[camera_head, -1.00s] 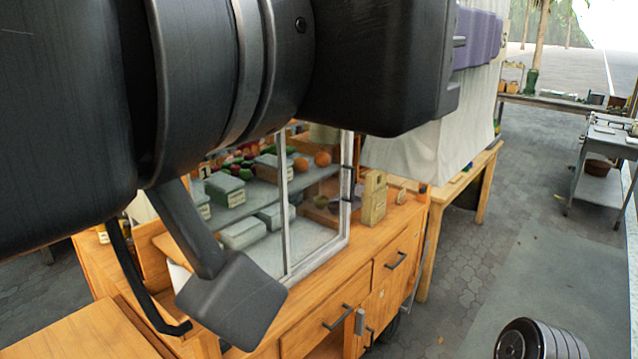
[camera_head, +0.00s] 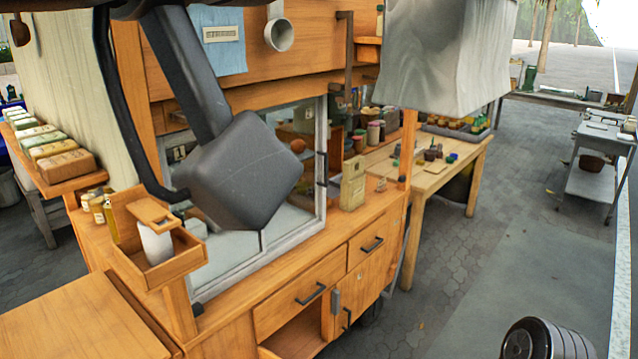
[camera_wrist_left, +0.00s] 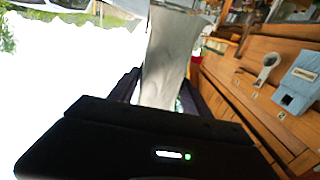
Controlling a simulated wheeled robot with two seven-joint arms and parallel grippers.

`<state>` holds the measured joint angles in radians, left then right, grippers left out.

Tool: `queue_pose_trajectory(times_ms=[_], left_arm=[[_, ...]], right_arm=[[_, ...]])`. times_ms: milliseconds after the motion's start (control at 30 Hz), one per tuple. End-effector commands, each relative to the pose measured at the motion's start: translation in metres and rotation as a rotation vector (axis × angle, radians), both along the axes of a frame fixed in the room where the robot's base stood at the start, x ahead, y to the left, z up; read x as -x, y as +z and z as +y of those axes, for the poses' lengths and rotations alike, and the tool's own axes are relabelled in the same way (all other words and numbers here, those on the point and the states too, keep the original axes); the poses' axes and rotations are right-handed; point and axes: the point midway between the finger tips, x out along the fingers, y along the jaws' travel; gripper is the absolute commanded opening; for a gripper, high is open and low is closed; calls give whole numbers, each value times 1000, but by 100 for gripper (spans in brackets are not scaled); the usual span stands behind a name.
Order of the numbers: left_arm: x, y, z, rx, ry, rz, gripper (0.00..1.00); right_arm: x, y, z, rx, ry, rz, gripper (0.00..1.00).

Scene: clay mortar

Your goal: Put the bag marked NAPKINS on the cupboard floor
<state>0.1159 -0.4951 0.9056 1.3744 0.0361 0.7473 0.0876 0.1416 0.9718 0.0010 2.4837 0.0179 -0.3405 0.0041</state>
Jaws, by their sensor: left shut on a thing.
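A large pale grey-white bag (camera_head: 445,60) hangs at the top of the head view, its upper end cut off by the frame. The left wrist view shows the bag (camera_wrist_left: 170,55) between the dark fingers of my left gripper (camera_wrist_left: 160,88), which is shut on it. No marking on the bag is readable. The bag is in the air, above and right of the wooden cart (camera_head: 235,315). Low in the cart's front, an open cupboard space (camera_head: 297,338) shows partly; its floor is mostly cut off by the lower frame edge. My right gripper is not in view.
A glass case (camera_head: 322,175) and a small beige box (camera_head: 353,183) stand on the cart. A wooden table (camera_head: 440,175) with jars stands behind. A small wooden box (camera_head: 175,270) sits at the left corner.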

Motion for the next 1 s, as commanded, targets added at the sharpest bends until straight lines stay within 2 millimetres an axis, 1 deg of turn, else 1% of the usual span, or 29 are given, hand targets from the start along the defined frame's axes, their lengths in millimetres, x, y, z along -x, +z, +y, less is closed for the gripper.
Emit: queue_pose_trajectory(times_ms=[33,100,167,267,367,400,467,567,600,633,667,700,767,800,867,900,967,1000], left_arm=[[-3,7,1,4,6,-3,0],[-8,12,2,3,13,-1,0],[-16,16,3,3,23,-1,0],[-33,18,6,3,43,0,0],[-62,13,12,1,75,2,0],[-76,8,14,1,90,5,0],[-98,-1,19,0,113,4,0],[-141,-26,29,0,158,7,0],[-159,-39,35,0,177,8,0],[-173,-49,40,0,191,8,0],[-188,-62,45,0,206,10,0],[-207,-79,53,1,225,11,0],[-231,-104,67,2,256,10,0],[-245,-120,77,2,276,10,0],[-263,-143,93,1,309,9,0],[-274,-158,103,2,333,10,0],[-286,-179,117,1,365,8,0],[-294,-193,125,2,385,8,0]], right_arm=[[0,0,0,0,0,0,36],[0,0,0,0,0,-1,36],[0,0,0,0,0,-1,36],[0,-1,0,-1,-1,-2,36],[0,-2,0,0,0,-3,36],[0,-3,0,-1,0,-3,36],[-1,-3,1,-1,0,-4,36],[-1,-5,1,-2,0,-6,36],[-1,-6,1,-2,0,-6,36],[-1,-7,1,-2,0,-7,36],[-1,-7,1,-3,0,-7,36],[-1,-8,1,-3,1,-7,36],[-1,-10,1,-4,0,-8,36],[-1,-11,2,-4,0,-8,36],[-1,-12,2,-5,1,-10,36],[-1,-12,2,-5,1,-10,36],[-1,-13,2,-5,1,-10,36],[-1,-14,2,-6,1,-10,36]])
